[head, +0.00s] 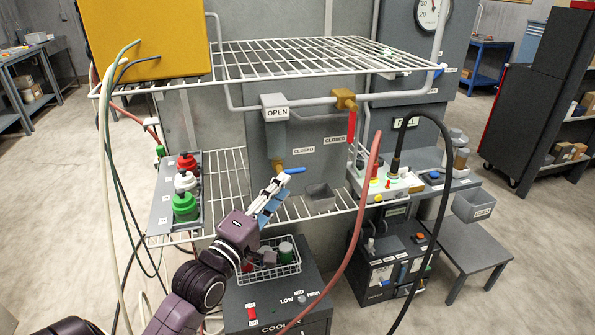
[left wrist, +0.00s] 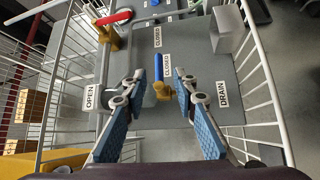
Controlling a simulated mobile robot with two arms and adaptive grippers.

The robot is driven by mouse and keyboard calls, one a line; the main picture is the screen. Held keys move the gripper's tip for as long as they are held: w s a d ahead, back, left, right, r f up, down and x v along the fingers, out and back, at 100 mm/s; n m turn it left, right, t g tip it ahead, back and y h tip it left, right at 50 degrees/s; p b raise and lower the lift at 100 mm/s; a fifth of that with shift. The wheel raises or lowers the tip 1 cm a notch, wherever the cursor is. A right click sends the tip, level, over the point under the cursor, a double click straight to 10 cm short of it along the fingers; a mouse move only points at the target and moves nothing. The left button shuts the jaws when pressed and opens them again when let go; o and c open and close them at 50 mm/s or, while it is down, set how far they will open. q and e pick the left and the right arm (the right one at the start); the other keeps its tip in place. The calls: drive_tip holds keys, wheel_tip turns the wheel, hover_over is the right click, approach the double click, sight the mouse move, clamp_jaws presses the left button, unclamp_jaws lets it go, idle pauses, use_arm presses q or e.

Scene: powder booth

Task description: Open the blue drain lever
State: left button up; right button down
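The blue drain lever (head: 294,171) sits on a brass valve (head: 279,177) low on the front of the grey panel. In the head view it points right; in the left wrist view the blue lever (left wrist: 158,66) points toward a CLOSED label (left wrist: 167,64). My left gripper (head: 274,190) is just below and in front of the valve. In the left wrist view my left gripper (left wrist: 159,77) has its two blue-padded fingers spread, with the lever and valve showing between the tips. Contact with the lever cannot be made out. My right gripper is not in view.
A red lever (head: 351,126) on another brass valve hangs at upper right. A white wire shelf (head: 310,58) is above, another below. Red, white and green bottles (head: 185,205) stand left. A red hose (head: 362,205) curves at right. A DRAIN label (left wrist: 222,94) is beside the valve.

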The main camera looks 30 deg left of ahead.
sight(297, 171)
use_arm(q)
drive_tip(key=shift+w+r, duration=0.25)
drive_tip(key=shift+w, duration=0.15)
drive_tip(key=w, duration=0.2)
drive_tip(key=w+p, duration=0.1)
drive_tip(key=w, duration=0.3)
drive_tip(key=shift+w+a+r, duration=0.1)
drive_tip(key=shift+w+r, duration=0.25)
clamp_jaws()
